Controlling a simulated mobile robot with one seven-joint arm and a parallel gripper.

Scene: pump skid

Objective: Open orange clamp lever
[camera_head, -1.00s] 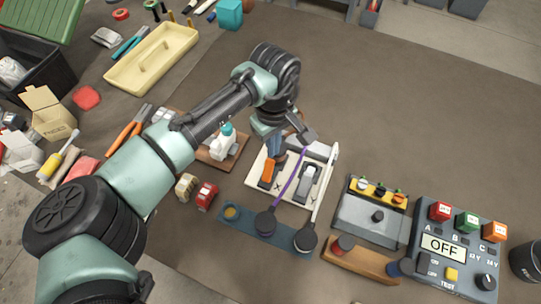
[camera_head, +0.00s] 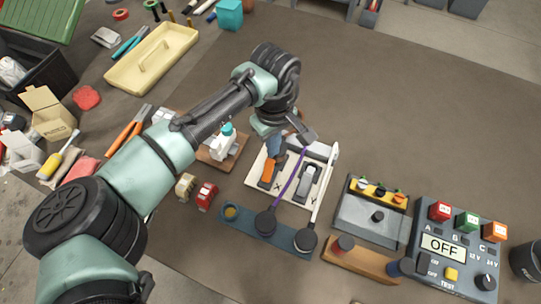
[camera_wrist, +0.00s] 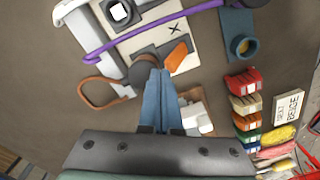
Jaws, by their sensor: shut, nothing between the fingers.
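The orange clamp lever (camera_head: 268,171) sits on a cream board (camera_head: 251,183) marked with an X. In the wrist view the orange lever (camera_wrist: 176,54) lies just beyond my fingertips and slightly to their right. My gripper (camera_wrist: 160,72) is shut, its two blue fingers together with nothing between them. In the head view my gripper (camera_head: 273,152) is above the far left part of the board, beside the lever's far end. I cannot tell whether it touches the lever. A grey lever (camera_head: 308,182) stands on the same board, to the right of the orange one.
A purple cable (camera_head: 292,175) crosses the board between the levers. A white rod-like handle (camera_head: 327,190) runs along the board's right side. A blue plate (camera_head: 280,235) with round knobs lies in front. A control box reading OFF (camera_head: 440,244) stands at right. Toy-like blocks (camera_head: 206,195) are at left.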

